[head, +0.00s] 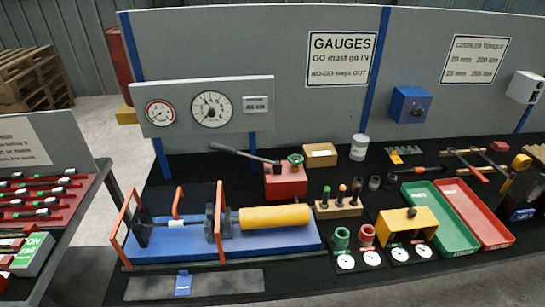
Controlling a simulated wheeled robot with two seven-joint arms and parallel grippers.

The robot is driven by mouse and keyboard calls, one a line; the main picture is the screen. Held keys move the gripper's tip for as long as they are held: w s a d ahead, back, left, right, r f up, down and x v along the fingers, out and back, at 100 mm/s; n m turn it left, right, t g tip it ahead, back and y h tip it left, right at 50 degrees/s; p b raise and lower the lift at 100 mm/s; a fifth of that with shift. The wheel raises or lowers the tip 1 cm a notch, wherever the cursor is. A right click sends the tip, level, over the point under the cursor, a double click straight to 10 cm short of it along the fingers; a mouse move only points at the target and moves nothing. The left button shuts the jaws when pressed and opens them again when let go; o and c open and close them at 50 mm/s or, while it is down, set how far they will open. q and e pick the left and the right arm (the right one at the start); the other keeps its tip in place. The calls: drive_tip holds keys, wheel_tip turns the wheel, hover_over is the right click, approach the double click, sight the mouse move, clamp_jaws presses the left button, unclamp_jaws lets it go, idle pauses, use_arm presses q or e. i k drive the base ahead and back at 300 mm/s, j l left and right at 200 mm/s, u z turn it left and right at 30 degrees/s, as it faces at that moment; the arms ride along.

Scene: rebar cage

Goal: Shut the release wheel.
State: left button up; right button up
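A small green wheel (296,159) sits on top of a red pump block (287,181) near the middle of the bench. I take it to be the release wheel; whether it is open or shut cannot be told from here. A long dark lever (240,153) reaches up and left from the block. Two round dials, one smaller (160,112) and one larger (212,109), are on the grey gauge panel behind. Neither of my grippers is in view.
A blue-based rig with a yellow cylinder (275,218) and orange guards stands in front-left of the pump. A cardboard-coloured box (320,154) and a grey can (359,147) stand right of it. A wooden block with tools (339,208), a green tray (454,241) and a red tray (489,231) fill the right.

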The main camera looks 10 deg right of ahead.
sight(295, 160)
drive_tip(key=i+j, duration=0.1)
drive_tip(key=j, duration=0.3)
drive_tip(key=j+u, duration=0.1)
drive_tip(key=j, duration=0.35)
drive_tip(key=i+j, duration=0.15)
drive_tip(key=j, duration=0.25)
